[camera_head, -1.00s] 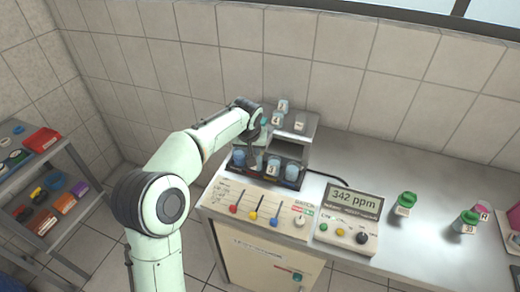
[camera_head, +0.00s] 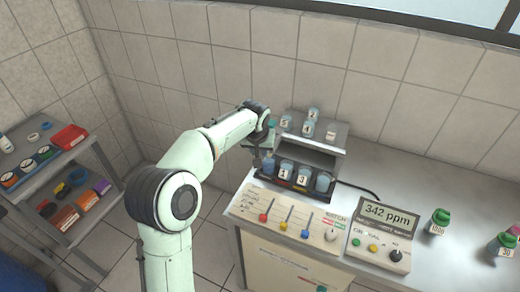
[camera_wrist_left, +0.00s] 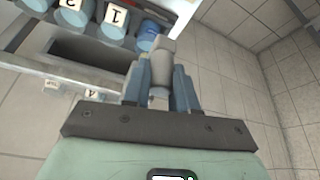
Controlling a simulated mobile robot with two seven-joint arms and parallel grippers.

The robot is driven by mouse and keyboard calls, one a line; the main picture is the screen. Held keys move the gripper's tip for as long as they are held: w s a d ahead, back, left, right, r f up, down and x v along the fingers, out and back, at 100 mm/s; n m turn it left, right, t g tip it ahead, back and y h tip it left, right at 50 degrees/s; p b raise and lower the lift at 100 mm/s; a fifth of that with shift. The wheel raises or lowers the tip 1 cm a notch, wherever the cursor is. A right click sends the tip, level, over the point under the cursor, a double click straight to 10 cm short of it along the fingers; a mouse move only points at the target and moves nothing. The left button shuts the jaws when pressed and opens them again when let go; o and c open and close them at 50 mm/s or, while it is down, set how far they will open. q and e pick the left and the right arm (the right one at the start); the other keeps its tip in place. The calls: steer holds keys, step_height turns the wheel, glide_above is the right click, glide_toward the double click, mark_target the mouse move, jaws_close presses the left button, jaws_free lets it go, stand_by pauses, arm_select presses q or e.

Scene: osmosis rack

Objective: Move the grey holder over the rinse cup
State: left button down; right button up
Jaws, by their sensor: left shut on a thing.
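My left gripper (camera_head: 267,152) is at the left end of the rack's lower row. In the wrist view its fingers (camera_wrist_left: 161,85) are shut on a small grey piece, the grey holder (camera_wrist_left: 160,62). A blue cup (camera_wrist_left: 146,40) lies just beyond the holder's tip in that view; whether they touch I cannot tell. The lower row of the rack (camera_head: 262,188) holds blue cups, including one marked 1 (camera_head: 286,168) and one marked 3 (camera_head: 303,176). Which cup is the rinse cup I cannot tell. My right gripper is out of view.
Several cups stand on the rack's upper shelf (camera_head: 340,140). In front is a panel with coloured sliders (camera_head: 284,222); a meter reading 342 ppm (camera_head: 388,212) is to its right. A side shelf (camera_head: 45,168) is at left.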

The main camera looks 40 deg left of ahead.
arm_select(q)
steer(key=shift+s+a+f, duration=0.1)
steer(key=shift+s+a, duration=0.05)
steer(key=shift+a, duration=0.05)
steer(key=c, duration=0.9)
jaws_free()
steer(key=shift+a, duration=0.1)
steer(key=shift+r, duration=0.3)
steer(key=v, duration=1.3)
steer(key=shift+p, duration=0.35)
steer(key=shift+f, duration=0.1)
